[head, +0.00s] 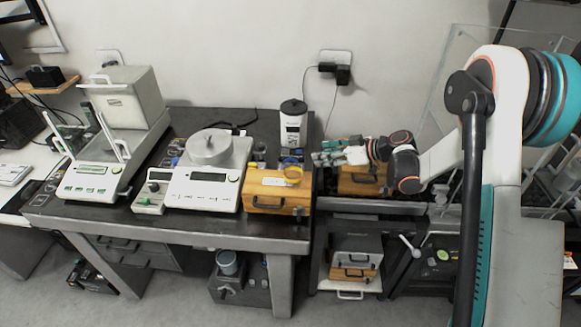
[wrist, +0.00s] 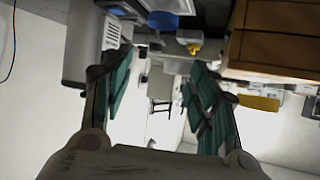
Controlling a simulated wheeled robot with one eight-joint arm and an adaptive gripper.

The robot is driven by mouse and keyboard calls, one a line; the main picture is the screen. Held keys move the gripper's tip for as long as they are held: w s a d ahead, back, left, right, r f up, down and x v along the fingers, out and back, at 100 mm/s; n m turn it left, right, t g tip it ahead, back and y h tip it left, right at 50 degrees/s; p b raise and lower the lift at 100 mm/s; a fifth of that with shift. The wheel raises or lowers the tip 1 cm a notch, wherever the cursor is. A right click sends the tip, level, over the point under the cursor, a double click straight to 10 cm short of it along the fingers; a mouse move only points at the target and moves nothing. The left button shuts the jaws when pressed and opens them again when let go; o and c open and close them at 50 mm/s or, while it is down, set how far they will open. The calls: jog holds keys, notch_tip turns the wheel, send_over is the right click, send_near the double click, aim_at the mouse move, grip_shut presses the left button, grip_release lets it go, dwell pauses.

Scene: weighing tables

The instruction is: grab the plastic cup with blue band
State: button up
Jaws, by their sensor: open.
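My gripper (head: 322,152) is open and empty in the head view, pointing left, to the right of the white bottle and the near wooden box. In the wrist view its two green-padded fingers (wrist: 160,85) are spread with nothing between them. A small clear thing with blue and yellow on it (head: 292,168) shows at the top of the near wooden box (head: 270,199); it may be the plastic cup with blue band, but it is too small to tell. A blue round thing (wrist: 162,20) shows beyond the fingers in the wrist view.
A white bottle with a black lid (head: 292,128) stands behind the near wooden box. Another wooden box (head: 358,183) is below my gripper. A large balance (head: 95,178) stands at the table's left.

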jog(key=shift+n+y, duration=0.4)
jog(key=shift+n, duration=0.2)
jog(key=w+a+f, duration=0.1)
jog(key=a+f, duration=0.1)
jog(key=w+a+f+b, duration=0.1)
jog(key=a+f, duration=0.1)
jog(key=a, duration=0.1)
jog(key=w+a+f+b, duration=0.1)
jog(key=w+a+f, duration=0.1)
jog(key=f, duration=0.1)
jog(key=shift+w+a, duration=0.1)
jog(key=shift+a, duration=0.15)
jog(key=b+x, duration=0.1)
jog(key=x, duration=0.1)
jog(key=b+x, duration=0.1)
jog(key=x, duration=0.2)
jog(key=shift+a+f+b, duration=0.1)
jog(key=shift+f+b, duration=0.2)
jog(key=shift+b, duration=0.05)
jog(key=shift+r, duration=0.1)
jog(key=c, duration=0.7)
jog(key=shift+o, duration=0.2)
jog(key=shift+r, duration=0.1)
